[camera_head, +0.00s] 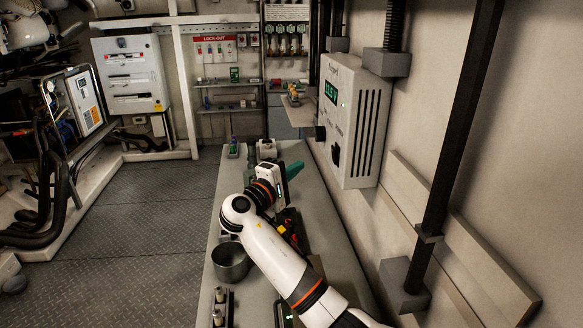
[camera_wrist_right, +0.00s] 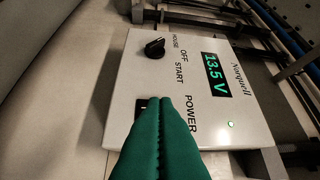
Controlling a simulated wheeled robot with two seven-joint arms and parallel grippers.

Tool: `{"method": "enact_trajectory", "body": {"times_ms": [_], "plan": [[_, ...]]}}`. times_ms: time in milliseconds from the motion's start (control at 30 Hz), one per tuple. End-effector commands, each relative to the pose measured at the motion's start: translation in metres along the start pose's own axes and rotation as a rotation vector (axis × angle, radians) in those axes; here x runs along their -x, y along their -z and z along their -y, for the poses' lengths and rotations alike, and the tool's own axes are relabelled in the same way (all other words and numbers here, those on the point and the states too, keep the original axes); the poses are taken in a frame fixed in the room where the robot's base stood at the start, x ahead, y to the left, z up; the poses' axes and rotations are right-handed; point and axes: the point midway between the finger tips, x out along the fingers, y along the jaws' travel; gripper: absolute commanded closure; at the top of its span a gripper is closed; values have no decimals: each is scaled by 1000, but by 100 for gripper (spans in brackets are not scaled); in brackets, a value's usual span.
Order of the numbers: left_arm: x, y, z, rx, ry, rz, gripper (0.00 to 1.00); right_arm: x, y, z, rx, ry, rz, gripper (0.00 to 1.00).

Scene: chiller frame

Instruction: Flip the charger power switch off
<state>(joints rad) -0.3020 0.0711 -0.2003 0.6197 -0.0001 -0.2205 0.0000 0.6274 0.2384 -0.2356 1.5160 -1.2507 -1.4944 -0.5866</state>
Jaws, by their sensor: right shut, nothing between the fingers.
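The charger is a pale box (camera_head: 368,128) on the right wall, with a lit green display and a vented side. In the right wrist view its front panel (camera_wrist_right: 190,125) shows a display (camera_wrist_right: 215,75) reading 13.5 V, a lit green lamp (camera_wrist_right: 231,125) and a black knob (camera_wrist_right: 155,48) by OFF and START. The dark power switch (camera_wrist_right: 141,108) sits by the POWER label, partly hidden behind my green fingers. My right gripper (camera_head: 296,169) is shut and empty, its fingertips (camera_wrist_right: 174,98) close to the switch; I cannot tell if they touch. My left gripper is not in view.
A grey bench (camera_head: 233,198) runs below the charger, with a metal pot (camera_head: 230,262) and tools on it. A dark vertical pole (camera_head: 458,125) stands right of the charger. The checkered floor (camera_head: 150,215) at left is open.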

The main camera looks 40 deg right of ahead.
Motion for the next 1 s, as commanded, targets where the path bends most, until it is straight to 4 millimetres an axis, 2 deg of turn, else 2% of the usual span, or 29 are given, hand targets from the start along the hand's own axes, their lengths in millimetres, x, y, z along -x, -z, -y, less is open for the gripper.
{"method": "enact_trajectory", "body": {"times_ms": [33, 200, 267, 400, 633, 1000], "plan": [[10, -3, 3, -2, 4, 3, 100, -14, 2, 6, 4, 0, -5, 100], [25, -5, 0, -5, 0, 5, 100, -50, 1, 5, 4, 1, -3, 100], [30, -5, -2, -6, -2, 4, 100, -62, 2, 5, 3, 0, -3, 100], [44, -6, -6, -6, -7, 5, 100, -75, 18, 4, 2, 0, -1, 100], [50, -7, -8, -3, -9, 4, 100, -84, 28, 1, -1, -1, 1, 100], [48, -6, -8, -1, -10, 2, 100, -85, 27, -1, -3, -3, 0, 100]]}}
